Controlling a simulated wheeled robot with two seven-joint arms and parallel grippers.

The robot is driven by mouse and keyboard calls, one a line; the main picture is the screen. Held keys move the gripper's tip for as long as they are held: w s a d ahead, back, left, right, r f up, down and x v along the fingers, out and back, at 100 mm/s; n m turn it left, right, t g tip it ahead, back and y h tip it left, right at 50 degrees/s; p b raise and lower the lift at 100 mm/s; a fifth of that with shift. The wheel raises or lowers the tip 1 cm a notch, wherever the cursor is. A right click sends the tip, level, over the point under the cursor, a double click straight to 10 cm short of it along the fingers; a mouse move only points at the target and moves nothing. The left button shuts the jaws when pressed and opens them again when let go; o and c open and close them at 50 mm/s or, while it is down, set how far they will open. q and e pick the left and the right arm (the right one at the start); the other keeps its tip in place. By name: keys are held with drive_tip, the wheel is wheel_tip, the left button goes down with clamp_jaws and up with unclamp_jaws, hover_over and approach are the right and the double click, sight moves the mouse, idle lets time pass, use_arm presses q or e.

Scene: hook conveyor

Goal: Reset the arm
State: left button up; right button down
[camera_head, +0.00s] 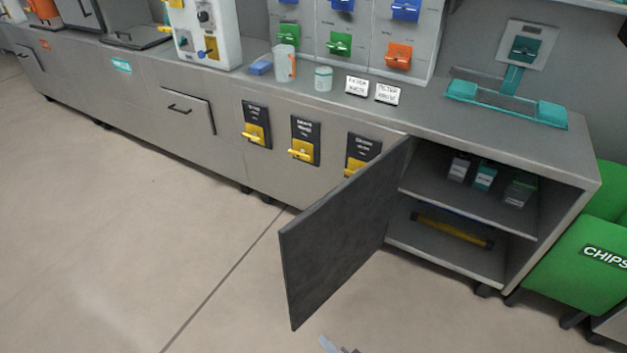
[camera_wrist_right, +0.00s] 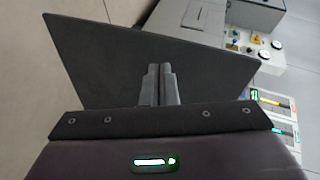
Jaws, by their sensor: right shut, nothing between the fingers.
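My right gripper (camera_head: 336,346) just enters the bottom edge of the head view, below the open cabinet door. In the right wrist view my right gripper (camera_wrist_right: 160,72) is shut and empty, its two fingers together in front of the dark door panel (camera_wrist_right: 205,65). I cannot tell whether the fingertips touch the panel. The cabinet door (camera_head: 340,235) stands swung open toward the floor space. My left gripper is not in the head view.
The open cabinet shows small boxes (camera_head: 485,175) on its upper shelf and a yellow bar (camera_head: 450,230) below. A green chips bin (camera_head: 580,265) stands at the right. The counter (camera_head: 330,110) carries cups and signs. The floor (camera_head: 110,230) at left is clear.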

drive_tip(key=s+d+f+n+g+h+p, duration=0.1)
drive_tip(key=s+d+f+n+g+h, duration=0.25)
drive_tip(key=s+f, duration=0.55)
drive_tip(key=s+d+f+n+g+h+p, duration=0.1)
drive_tip(key=s+d+f+n+g+h, duration=0.1)
drive_tip(key=s+d+f, duration=0.4)
drive_tip(key=s+d+f+n+g+h+p, duration=0.1)
drive_tip(key=s+d+f+n+g+h, duration=0.2)
drive_tip(key=s, duration=1)
drive_tip(key=d+f+n+g, duration=0.2)
drive_tip(key=d+f, duration=0.2)
drive_tip(key=d, duration=0.2)
drive_tip(key=shift+s+d+f, duration=0.25)
drive_tip(key=shift+d+f, duration=0.05)
drive_tip(key=shift+d, duration=0.1)
drive_tip(key=shift+s+g, duration=0.1)
drive_tip(key=shift+g, duration=0.15)
